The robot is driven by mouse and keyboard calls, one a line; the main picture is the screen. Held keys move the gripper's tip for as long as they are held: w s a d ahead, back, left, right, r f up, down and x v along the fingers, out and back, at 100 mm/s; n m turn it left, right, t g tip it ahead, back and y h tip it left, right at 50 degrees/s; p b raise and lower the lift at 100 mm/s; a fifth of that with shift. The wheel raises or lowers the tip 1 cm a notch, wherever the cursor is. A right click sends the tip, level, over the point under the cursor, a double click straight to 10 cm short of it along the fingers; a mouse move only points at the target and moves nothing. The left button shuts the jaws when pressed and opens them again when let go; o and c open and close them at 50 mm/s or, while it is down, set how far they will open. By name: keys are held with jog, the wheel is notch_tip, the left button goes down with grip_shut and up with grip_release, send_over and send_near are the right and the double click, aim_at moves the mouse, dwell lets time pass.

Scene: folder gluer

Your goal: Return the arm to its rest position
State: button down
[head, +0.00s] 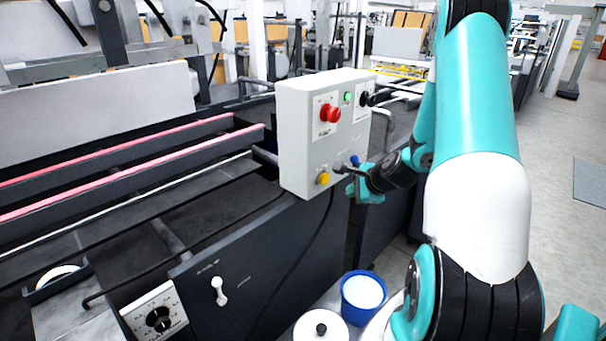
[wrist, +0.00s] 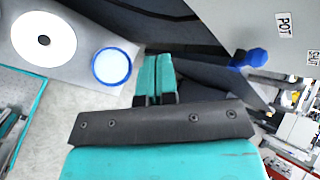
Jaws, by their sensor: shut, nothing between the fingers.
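My arm comes down the right side of the head view. It bends in toward the grey control box (head: 300,130). My gripper (head: 356,190) is at the box's lower right edge, partly hidden by its own wrist. In the wrist view my gripper's two teal fingers (wrist: 158,76) lie together, shut, with nothing between them. A blue knob (wrist: 250,58) on the box is to the right of the fingers and apart from them in that view.
The box carries a red button (head: 330,113), a green light (head: 348,98) and a yellow knob (head: 323,178). Below stand a blue-rimmed cup (head: 362,293) and a white lidded container (head: 320,328). The machine with red rails (head: 130,160) fills the left. Open floor (head: 560,150) lies right.

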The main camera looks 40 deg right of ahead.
jog(key=shift+w+a, duration=0.1)
jog(key=a+r+n+g+y, duration=0.15)
jog(key=a+r+n, duration=0.3)
jog(key=a, duration=0.45)
jog(key=w+a+r+n+g+y, duration=0.1)
jog(key=a+r+n+y, duration=0.1)
jog(key=a+r+n, duration=0.5)
jog(key=a+r+n+g+y, duration=0.15)
jog(key=a+n, duration=0.35)
jog(key=a, duration=0.7)
jog(key=s+a+r+n+g, duration=0.2)
jog(key=s+a+r+n, duration=0.1)
jog(key=s+a+n, duration=0.4)
jog(key=s+a+r+n+g, duration=0.3)
jog(key=s+a+n, duration=0.4)
jog(key=s, duration=0.5)
jog(key=shift+s+n, duration=0.25)
jog(key=shift+n, duration=0.7)
